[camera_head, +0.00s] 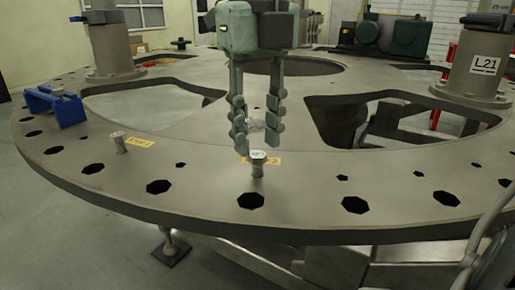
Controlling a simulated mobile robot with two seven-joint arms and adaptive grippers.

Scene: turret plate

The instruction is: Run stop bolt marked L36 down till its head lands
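A stop bolt (258,164) stands upright near the front edge of the large grey round plate (315,200). Its head is raised clear of the plate on a visible shank. A yellow label (274,161) lies just behind it, and its marking is too small to read surely. My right gripper (257,138) hangs down over this bolt with its two fingers apart and nothing seen between them. The fingertips look just above or behind the head; I cannot tell whether they touch. A second raised bolt (119,145) with a yellow label (140,142) stands to the left. My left gripper is not in view.
A blue bracket (55,106) sits at the plate's left edge. A grey post (481,62) labelled L21 stands at the right, another post (113,50) at the back left. Dark holes line the rim, and large cutouts open the plate. Green machinery (390,35) stands behind.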

